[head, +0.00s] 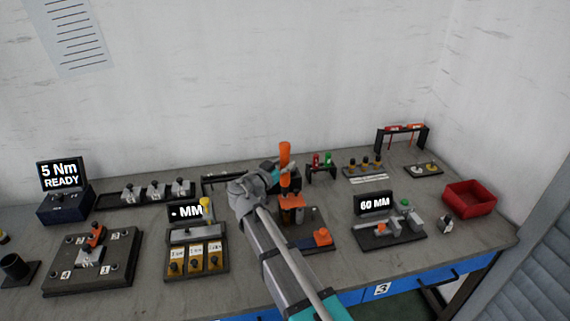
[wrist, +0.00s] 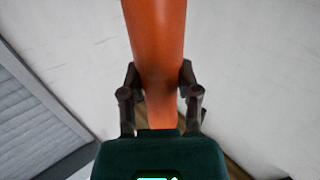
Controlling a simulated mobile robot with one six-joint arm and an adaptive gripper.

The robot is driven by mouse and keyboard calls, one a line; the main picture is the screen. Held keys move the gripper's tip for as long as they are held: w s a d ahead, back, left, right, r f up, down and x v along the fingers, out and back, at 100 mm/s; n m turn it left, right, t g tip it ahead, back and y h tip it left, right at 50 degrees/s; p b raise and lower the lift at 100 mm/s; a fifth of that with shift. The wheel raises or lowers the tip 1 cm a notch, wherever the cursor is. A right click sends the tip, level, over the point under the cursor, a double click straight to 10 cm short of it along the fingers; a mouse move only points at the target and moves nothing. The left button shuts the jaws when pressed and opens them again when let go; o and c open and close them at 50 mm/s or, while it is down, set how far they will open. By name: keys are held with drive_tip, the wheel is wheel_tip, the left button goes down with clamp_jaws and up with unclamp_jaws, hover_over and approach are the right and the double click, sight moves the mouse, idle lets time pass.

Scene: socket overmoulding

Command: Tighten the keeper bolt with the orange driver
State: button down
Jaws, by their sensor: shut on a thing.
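The orange driver (head: 285,152) stands about upright above the middle of the bench, its handle up. My gripper (head: 285,172) is shut on it. In the wrist view my gripper (wrist: 160,90) has one finger on each side of the orange handle (wrist: 157,40). Below the driver is a dark fixture plate (head: 312,217) with an orange-topped block (head: 291,202) and an orange part (head: 322,237). The driver's tip is hidden behind my gripper and arm, so I cannot tell whether it touches anything. I cannot make out the keeper bolt for certain.
At left are a "5 Nm READY" display (head: 61,174) and a numbered plate (head: 60,278) with an orange clamp (head: 95,235). A "60 MM" gauge (head: 373,204) and a red bin (head: 470,197) stand right. A driver rack (head: 323,165) is behind. The bench front edge is fairly clear.

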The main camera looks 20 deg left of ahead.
drive_tip(key=shift+s+f+b, duration=0.1)
drive_tip(key=shift+f+b, duration=1.15)
idle(3.0)
drive_tip(key=shift+r, duration=0.2)
drive_tip(key=shift+r+p, duration=2.35)
drive_tip(key=shift+p, duration=0.2)
